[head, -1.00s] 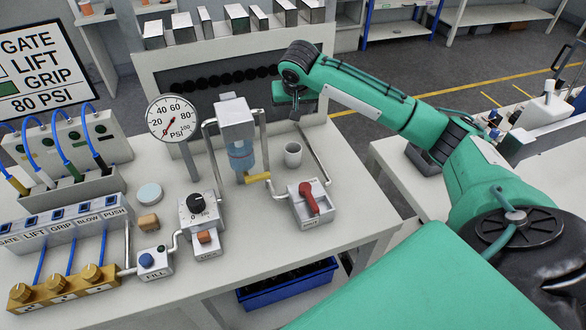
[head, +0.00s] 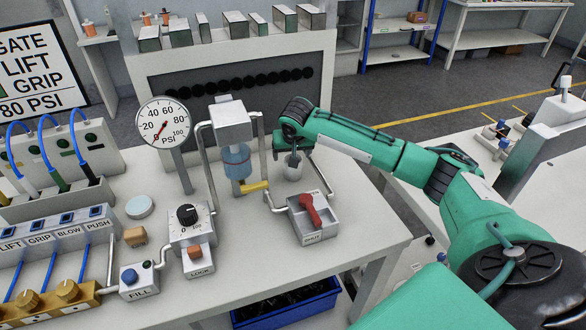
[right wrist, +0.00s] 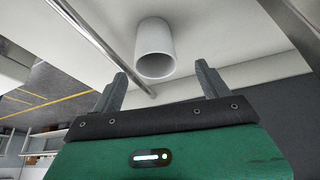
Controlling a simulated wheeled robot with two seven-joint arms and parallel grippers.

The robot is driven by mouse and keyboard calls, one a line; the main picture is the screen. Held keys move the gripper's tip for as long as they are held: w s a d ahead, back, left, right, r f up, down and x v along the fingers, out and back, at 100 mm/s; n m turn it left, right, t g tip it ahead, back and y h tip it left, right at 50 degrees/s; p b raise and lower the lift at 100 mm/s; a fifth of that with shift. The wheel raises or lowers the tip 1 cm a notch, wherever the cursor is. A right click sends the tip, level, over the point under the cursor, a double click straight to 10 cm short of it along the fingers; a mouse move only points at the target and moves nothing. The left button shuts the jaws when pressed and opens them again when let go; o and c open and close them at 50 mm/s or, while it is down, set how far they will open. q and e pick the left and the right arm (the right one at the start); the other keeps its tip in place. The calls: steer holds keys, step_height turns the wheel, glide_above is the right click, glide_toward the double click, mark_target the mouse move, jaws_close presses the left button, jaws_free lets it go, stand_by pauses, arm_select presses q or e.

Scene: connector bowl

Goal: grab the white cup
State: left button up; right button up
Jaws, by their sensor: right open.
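The white cup (head: 293,170) stands upright on the white bench, to the right of the clear blue-tinted cylinder. It also shows in the right wrist view (right wrist: 155,50), just beyond my right gripper (right wrist: 162,82). The two dark fingers are apart, with the cup ahead of the gap between them and nothing held. In the head view my right gripper (head: 292,157) is directly above and behind the cup, and a finger overlaps its upper part. I cannot tell whether it touches the cup. My left gripper is not in view.
The red-handled valve box (head: 312,217) sits in front of the cup. A metal pipe (head: 318,176) runs close on its right. The blue-tinted cylinder (head: 237,162) and yellow lever (head: 254,187) are on its left. A pressure gauge (head: 164,122) stands further left.

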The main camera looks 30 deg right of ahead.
steer(key=shift+x, duration=0.8)
steer(key=x, duration=0.1)
steer(key=p+x, duration=0.1)
steer(key=x, duration=0.3)
steer(key=shift+s+d, duration=0.25)
steer(key=shift+w+f, duration=0.1)
steer(key=shift+f, duration=0.15)
steer(key=c, duration=1)
